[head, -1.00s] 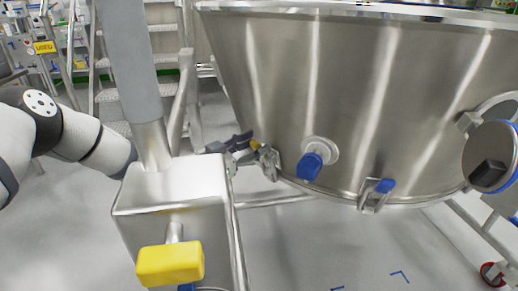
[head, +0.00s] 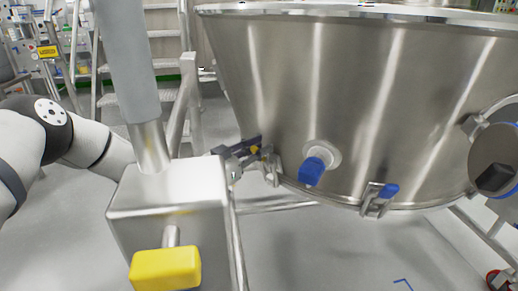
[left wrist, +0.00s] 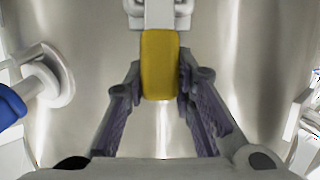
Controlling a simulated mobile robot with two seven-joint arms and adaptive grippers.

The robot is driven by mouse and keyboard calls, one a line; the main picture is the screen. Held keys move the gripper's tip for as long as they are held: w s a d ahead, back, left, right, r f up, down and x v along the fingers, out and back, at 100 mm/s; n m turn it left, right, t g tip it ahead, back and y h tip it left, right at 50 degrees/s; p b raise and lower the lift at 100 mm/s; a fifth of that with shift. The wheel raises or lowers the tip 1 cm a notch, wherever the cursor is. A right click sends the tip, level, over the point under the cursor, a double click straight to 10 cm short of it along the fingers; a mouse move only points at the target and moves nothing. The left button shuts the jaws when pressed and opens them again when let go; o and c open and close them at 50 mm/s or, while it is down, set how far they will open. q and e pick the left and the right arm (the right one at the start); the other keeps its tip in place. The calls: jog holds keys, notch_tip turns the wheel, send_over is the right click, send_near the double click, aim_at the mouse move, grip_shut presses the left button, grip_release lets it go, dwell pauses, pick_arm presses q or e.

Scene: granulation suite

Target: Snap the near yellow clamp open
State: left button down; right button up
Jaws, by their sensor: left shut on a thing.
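The near yellow clamp (head: 254,149) sits low on the left side of the steel vessel, mostly hidden by my fingers in the head view. In the left wrist view its yellow handle (left wrist: 159,62) hangs upright from a metal bracket, against the vessel wall. My left gripper (head: 246,151) reaches it from behind the steel post. In the left wrist view the dark ribbed fingers of my left gripper (left wrist: 160,92) stand on both sides of the handle and are shut on it. My right gripper is not in view.
The large steel vessel (head: 350,90) fills the right. A blue-capped port (head: 313,168) and a blue-handled clamp (head: 388,190) are on its lower wall. A steel box (head: 170,205) with a yellow block (head: 165,268) stands in front of my arm. Steps (head: 150,105) stand behind.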

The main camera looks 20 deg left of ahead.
pick_arm(q)
jog(key=shift+s+a+f+t+h+b, duration=0.2)
jog(key=shift+s+f+t+h+b, duration=0.3)
jog(key=shift+t+b, duration=0.6)
jog(key=shift+s+a+f+t+h+b, duration=0.2)
jog(key=shift+s+f+t+h+b, duration=0.3)
jog(key=shift+t+b, duration=0.6)
jog(key=shift+s+a+f+t+h+b, duration=0.2)
jog(key=shift+s+f+t+h+b, duration=0.35)
jog(key=shift+b, duration=0.85)
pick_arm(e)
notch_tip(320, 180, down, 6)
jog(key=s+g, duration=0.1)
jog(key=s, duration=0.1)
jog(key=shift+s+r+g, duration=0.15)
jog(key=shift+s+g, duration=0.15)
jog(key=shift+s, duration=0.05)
pick_arm(q)
jog(key=shift+w+t, duration=0.15)
jog(key=shift+t, duration=0.1)
jog(key=c, duration=1.3)
grip_release()
jog(key=v, duration=1.2)
jog(key=shift+c, duration=0.3)
